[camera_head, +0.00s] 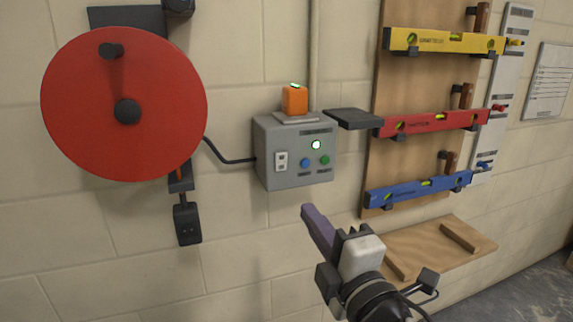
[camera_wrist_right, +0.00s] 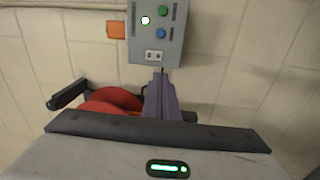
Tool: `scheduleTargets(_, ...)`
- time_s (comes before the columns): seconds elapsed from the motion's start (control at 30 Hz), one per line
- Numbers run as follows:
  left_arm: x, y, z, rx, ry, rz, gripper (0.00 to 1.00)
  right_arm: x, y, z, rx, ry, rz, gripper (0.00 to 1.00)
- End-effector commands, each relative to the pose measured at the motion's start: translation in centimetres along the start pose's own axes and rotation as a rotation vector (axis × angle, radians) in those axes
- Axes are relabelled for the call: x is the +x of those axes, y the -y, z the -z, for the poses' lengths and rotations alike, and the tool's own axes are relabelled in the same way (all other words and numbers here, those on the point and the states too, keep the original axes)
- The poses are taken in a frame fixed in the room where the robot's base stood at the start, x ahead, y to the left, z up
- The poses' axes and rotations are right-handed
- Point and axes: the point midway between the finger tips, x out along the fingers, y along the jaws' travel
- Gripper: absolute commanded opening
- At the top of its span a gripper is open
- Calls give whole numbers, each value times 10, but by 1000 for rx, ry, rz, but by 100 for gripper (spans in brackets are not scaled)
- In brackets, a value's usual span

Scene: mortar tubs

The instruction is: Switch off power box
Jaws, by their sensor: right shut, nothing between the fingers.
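The grey power box (camera_head: 297,177) is fixed to the wall. Its front has a pale switch (camera_head: 281,160), a blue button (camera_head: 305,162), a green button (camera_head: 325,160) and a lit round lamp (camera_head: 316,145). The fingers (camera_wrist_right: 160,82) point toward the switch end of the box in the wrist view. My left gripper is not in view.
An orange block (camera_head: 294,101) with a lit green top sits on the box. A red reel (camera_head: 90,130) hangs at left, its black cable running to the box. A small dark shelf (camera_head: 353,119) and a board with yellow, red and blue levels (camera_head: 418,185) are at right.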

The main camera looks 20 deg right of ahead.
Motion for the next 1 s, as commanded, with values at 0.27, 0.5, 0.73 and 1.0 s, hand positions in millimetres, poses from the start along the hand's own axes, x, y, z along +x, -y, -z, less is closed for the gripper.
scheduleTargets(0.27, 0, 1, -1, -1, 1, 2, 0, -1, -22, -1, -57, 9, -49, 0)
scheduleTargets(0.5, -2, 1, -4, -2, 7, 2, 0, 3, -22, -1, -54, 9, -48, 0)
scheduleTargets(0.73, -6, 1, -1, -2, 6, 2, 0, 38, -25, -1, -53, 10, -50, 0)
scheduleTargets(1.0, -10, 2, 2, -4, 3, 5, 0, 96, -28, -2, -53, 10, -49, 0)
